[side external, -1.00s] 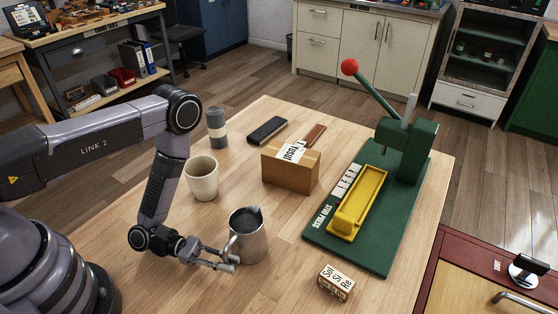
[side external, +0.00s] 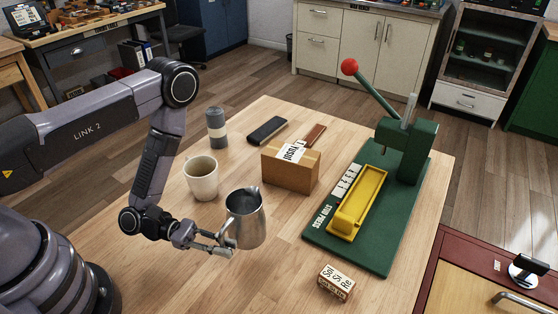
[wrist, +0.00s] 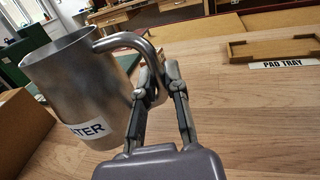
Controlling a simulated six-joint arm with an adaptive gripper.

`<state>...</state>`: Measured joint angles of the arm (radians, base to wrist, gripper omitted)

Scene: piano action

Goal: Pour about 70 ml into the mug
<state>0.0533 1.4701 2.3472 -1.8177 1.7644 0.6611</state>
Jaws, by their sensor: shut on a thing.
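A metal pitcher (side external: 246,218) with a spout and a side handle is held up above the wooden table, close to upright. My gripper (side external: 228,246) is shut on its handle. In the wrist view my gripper's fingers (wrist: 158,92) close on the handle, and the pitcher (wrist: 85,85) shows a label ending in "TER". The liquid inside cannot be made out now. A cream mug (side external: 201,180) stands upright on the table, behind and left of the pitcher, apart from it. The inside of the mug shows no clear liquid level.
A cardboard box (side external: 290,170) stands behind the pitcher. A green stud press (side external: 403,150) with a yellow tray (side external: 358,205) is at right. A small labelled block (side external: 336,282) lies at the front. A grey cylinder (side external: 217,128) stands behind the mug. A pad tray (wrist: 272,50) shows in the wrist view.

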